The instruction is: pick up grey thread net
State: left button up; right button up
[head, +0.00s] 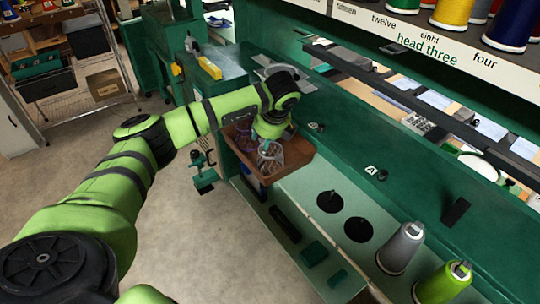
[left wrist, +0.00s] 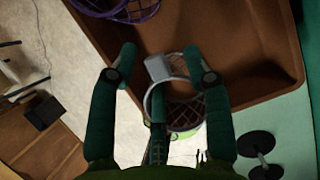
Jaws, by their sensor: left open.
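The grey thread net (head: 270,158) is a pale ring with mesh, at the brown bin (head: 297,160) on the green machine. In the left wrist view the grey net (left wrist: 158,69) has a light tab and lies between my fingers, near the bin's edge. My left gripper (head: 268,138) reaches down over the bin from above. In the left wrist view my left gripper (left wrist: 160,58) is open, with one finger on each side of the net's tab. I cannot tell whether the fingers touch it. My right gripper is not in view.
A purple net (left wrist: 120,8) lies beside the grey one in the bin. A grey thread cone (head: 400,248) and a green thread cone (head: 443,284) stand on the ledge to the right. A shelf of thread spools (head: 450,14) is at upper right. Floor is clear at left.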

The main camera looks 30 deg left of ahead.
pick_arm(q)
jog(key=shift+c, duration=0.8)
jog(key=c, duration=0.4)
jog(key=shift+c, duration=1.2)
notch_tip(320, 180, up, 9)
jog(key=b, duration=0.3)
jog(key=shift+r+b, duration=0.3)
jog(key=shift+r, duration=0.25)
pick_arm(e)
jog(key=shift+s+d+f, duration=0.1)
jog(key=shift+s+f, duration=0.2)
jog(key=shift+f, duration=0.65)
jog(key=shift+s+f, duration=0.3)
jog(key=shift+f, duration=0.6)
